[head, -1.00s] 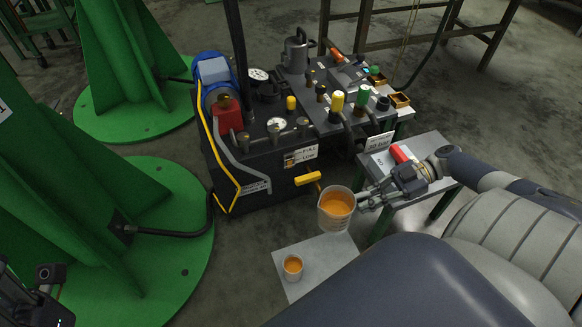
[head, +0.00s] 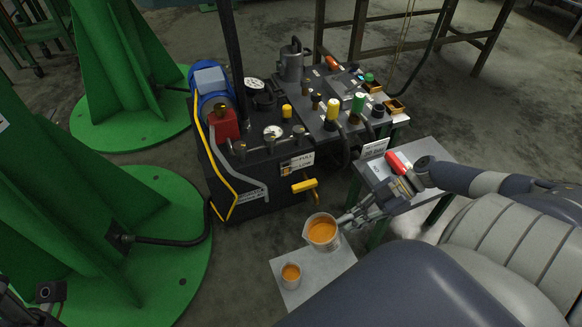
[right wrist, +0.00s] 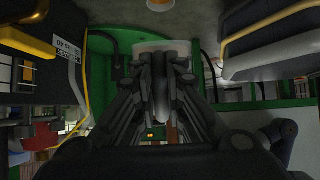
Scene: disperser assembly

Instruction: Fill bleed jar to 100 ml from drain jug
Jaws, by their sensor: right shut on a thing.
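The drain jug (head: 322,231), a clear beaker-like vessel holding orange liquid, is held in the air by my right gripper (head: 350,216), whose fingers are shut at its right side. In the right wrist view the right gripper's fingers (right wrist: 160,75) close in front of a pale rounded surface, but little of the jug shows. The bleed jar (head: 291,275), a smaller clear cup with orange liquid inside, stands on the grey plate (head: 318,278) on the floor, below and left of the jug. Its level marks are too small to read. My left gripper (head: 15,300) shows only partly at the lower left edge.
The black power unit (head: 262,185) with gauges, valves and a yellow-handled drain tap (head: 304,186) stands behind the jug. A small grey table (head: 418,153) with a red-handled item is to the right. Green pedestals (head: 150,215) stand left.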

